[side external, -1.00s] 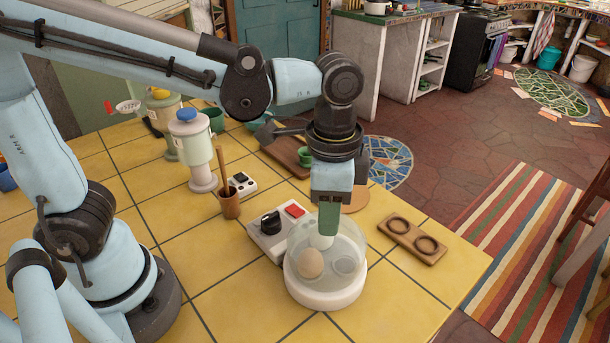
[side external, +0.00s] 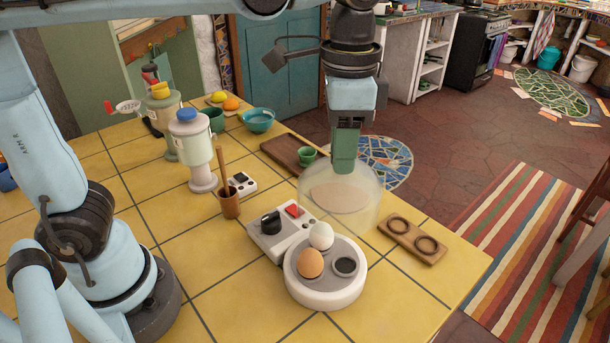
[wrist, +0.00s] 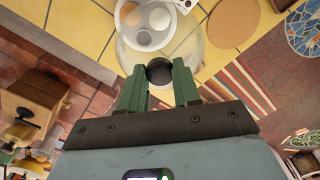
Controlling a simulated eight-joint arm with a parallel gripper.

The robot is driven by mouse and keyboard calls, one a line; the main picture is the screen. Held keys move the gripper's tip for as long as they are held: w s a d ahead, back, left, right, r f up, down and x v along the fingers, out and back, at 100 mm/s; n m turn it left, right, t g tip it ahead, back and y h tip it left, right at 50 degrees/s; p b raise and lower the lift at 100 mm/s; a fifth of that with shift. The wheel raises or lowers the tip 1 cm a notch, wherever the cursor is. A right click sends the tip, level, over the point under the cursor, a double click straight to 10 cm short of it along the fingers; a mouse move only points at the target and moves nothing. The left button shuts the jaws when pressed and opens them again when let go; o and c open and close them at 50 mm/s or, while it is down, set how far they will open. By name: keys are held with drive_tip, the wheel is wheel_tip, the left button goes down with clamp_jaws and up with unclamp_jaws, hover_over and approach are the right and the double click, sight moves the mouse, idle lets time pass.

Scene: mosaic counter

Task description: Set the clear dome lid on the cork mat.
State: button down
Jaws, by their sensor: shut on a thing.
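My gripper (side external: 344,168) is shut on the knob of the clear dome lid (side external: 367,212). The lid hangs upright in the air above the back right of the egg cooker. In the wrist view the lid (wrist: 196,54) shows beyond my fingers, with its dark knob (wrist: 159,72) between them. The round tan cork mat (side external: 340,198) shows through the clear dome in the side view. In the wrist view the mat (wrist: 232,23) lies on the counter, to the right of the lid.
The open white egg cooker (side external: 325,292) holds a brown egg (side external: 310,263), a white egg (side external: 321,235) and a dark round spot. A wooden tray with two rings (side external: 412,238) lies at right. A green cup (side external: 307,156) and dark board (side external: 280,150) are behind.

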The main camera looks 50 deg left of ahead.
drive_tip(key=w+a+f+n, duration=0.2)
drive_tip(key=w+a+n, duration=0.1)
drive_tip(key=w+a, duration=0.35)
drive_tip(key=w+a+f+n, duration=0.2)
drive_tip(key=w+a+f, duration=0.1)
drive_tip(key=w+a, duration=0.4)
wheel_tip(320, 180, down, 6)
drive_tip(key=d, duration=0.1)
drive_tip(key=shift+w, duration=0.4)
drive_tip(key=shift+d+f, duration=0.1)
drive_tip(key=shift+f, duration=0.95)
idle(1.8)
drive_tip(key=c, duration=0.7)
unclamp_jaws()
drive_tip(key=shift+r, duration=3.55)
